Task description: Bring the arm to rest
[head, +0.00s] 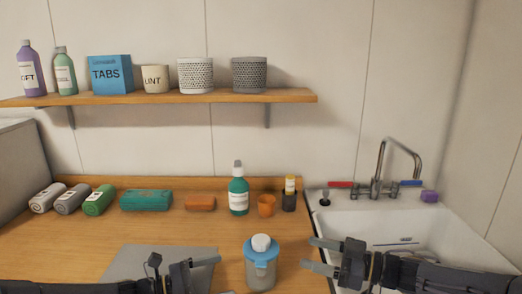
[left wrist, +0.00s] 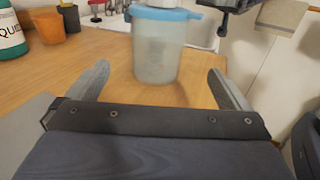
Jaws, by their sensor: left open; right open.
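My left gripper (head: 200,276) is open and empty low in the head view, over the counter and left of a clear jar with a blue collar and white top (head: 261,270). In the left wrist view, the left gripper's two fingers (left wrist: 160,85) are spread wide, and the jar (left wrist: 158,50) stands beyond them, between their directions. My right gripper (head: 318,255) is open and empty, right of the jar and near the sink's left edge.
A wooden counter (head: 60,245) carries rolled towels, a teal pack (head: 146,200), a green pump bottle (head: 239,192), an orange cup (head: 266,206) and a grey mat (head: 140,258). A white sink (head: 350,225) with a tap is at right. A shelf (head: 170,98) holds bottles, a box and pots.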

